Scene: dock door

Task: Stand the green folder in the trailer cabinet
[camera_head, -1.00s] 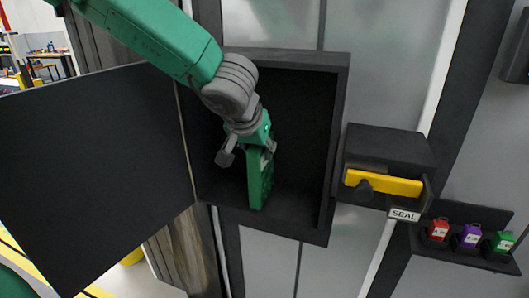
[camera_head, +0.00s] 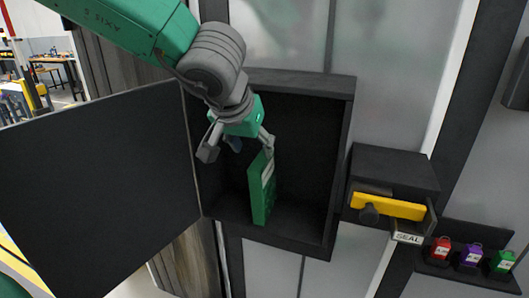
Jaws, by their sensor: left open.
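The green folder (camera_head: 260,192) stands upright, slightly tilted, on the floor of the dark trailer cabinet (camera_head: 309,147). The cabinet's door (camera_head: 95,190) is swung open to the left. My left gripper (camera_head: 237,148) is open at the upper part of the cabinet opening, above and to the left of the folder. Its right finger is close to the folder's top edge; I cannot tell whether they touch. The left finger is well clear of the folder. My right gripper is not in view.
Right of the cabinet is a dark box with a yellow handle (camera_head: 388,206) and a SEAL label (camera_head: 408,238). A shelf at lower right holds a red lock (camera_head: 440,250), a purple lock (camera_head: 470,255) and a green lock (camera_head: 503,261). The cabinet's right side is empty.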

